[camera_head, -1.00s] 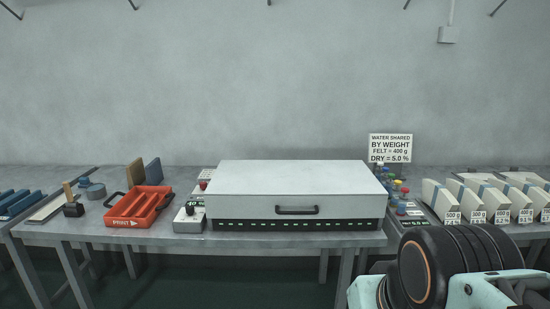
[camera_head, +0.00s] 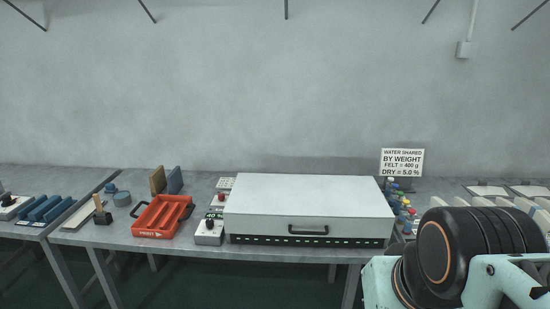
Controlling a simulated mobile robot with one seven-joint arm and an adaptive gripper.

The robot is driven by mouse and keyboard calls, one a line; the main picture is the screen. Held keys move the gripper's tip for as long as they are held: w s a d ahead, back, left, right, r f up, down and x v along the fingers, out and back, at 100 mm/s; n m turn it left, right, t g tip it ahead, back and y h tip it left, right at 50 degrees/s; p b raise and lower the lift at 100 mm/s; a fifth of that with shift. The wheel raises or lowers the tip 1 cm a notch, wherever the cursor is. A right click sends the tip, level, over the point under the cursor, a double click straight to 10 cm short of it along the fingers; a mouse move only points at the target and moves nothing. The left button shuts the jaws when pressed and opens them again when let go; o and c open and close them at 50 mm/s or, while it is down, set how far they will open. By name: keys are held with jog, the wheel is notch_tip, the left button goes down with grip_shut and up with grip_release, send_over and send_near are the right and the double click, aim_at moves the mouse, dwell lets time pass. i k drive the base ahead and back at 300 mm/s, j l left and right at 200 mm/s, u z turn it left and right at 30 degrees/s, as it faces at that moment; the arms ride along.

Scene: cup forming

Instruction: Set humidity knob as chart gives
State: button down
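A small grey box with a black knob (camera_head: 210,224) stands on the table just left of the white machine. A dark display above this knob seems to read 40. Another box with a dark knob (camera_head: 9,200) stands at the far left edge; I cannot tell which knob is for humidity. A sign (camera_head: 402,162) at the back right reads "WATER SHARED BY WEIGHT, FELT = 400 g, DRY = 5.0 %". A small pale panel (camera_head: 226,184) behind the first knob box is too small to read. My gripper is out of view; only part of my arm shows at lower right.
The wide white machine (camera_head: 310,193) with a front handle fills the middle of the table. A red tray (camera_head: 163,215) lies to its left, with blue blocks (camera_head: 45,208) farther left. Coloured knobs or caps (camera_head: 402,207) and pale boxes stand to its right, partly behind my arm.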

aim_at(210, 223)
jog(key=i+j+u, duration=0.15)
jog(key=i+j, duration=0.15)
jog(key=i+j+u, duration=0.2)
jog(key=i, duration=0.3)
jog(key=i+j+u, duration=0.15)
jog(key=i, duration=0.3)
jog(key=j, duration=0.1)
